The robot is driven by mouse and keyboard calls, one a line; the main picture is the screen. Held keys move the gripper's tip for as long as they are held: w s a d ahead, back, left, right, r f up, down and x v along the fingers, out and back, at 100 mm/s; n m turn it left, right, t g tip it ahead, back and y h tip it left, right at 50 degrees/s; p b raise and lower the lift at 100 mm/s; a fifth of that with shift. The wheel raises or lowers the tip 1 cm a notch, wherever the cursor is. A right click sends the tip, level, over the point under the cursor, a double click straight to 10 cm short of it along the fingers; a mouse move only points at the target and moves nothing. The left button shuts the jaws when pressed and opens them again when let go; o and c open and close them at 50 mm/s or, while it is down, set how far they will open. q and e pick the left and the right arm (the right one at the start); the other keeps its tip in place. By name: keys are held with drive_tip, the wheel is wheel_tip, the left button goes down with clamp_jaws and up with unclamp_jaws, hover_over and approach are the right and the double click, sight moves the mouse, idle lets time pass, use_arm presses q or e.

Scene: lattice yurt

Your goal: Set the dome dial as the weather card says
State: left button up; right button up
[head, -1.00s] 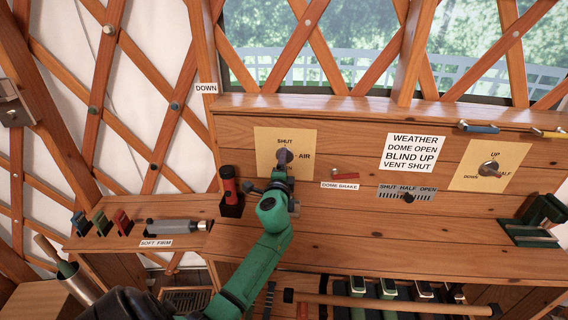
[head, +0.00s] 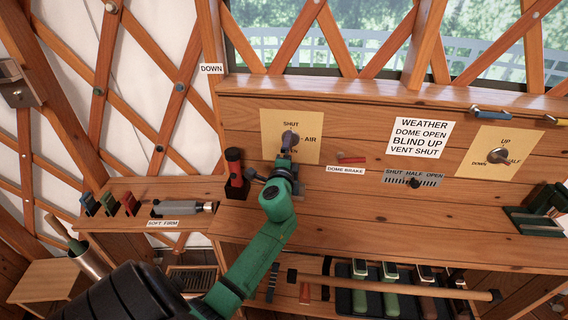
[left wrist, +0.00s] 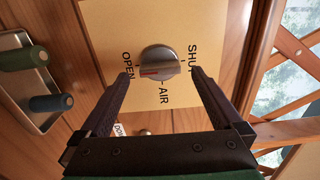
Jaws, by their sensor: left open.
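The dome dial (head: 289,139) is a grey knob on a tan plate marked SHUT at the top, AIR at the right and OPEN at the bottom. In the left wrist view the knob (left wrist: 160,62) has a red mark on the side toward OPEN. My left gripper (left wrist: 160,76) is open, with a fingertip on either side of the knob; I cannot tell whether they touch it. In the head view my left gripper (head: 285,158) partly covers the OPEN label. The weather card (head: 420,138) reads DOME OPEN, BLIND UP, VENT SHUT. My right gripper is out of view.
Right of the dial are a red dome brake lever (head: 350,160), a SHUT/HALF/OPEN slider (head: 414,183) near its middle, and an UP/HALF/DOWN dial (head: 500,156). A red-and-black torch-like object (head: 235,168) stands close left of my gripper. A rail (head: 390,287) runs below.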

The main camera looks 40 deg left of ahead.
use_arm(q)
drive_tip(key=b+v, duration=0.1)
drive_tip(key=v, duration=1.1)
drive_tip(key=shift+s, duration=0.25)
drive_tip(key=shift+a+f, duration=0.1)
drive_tip(key=shift+a, duration=0.05)
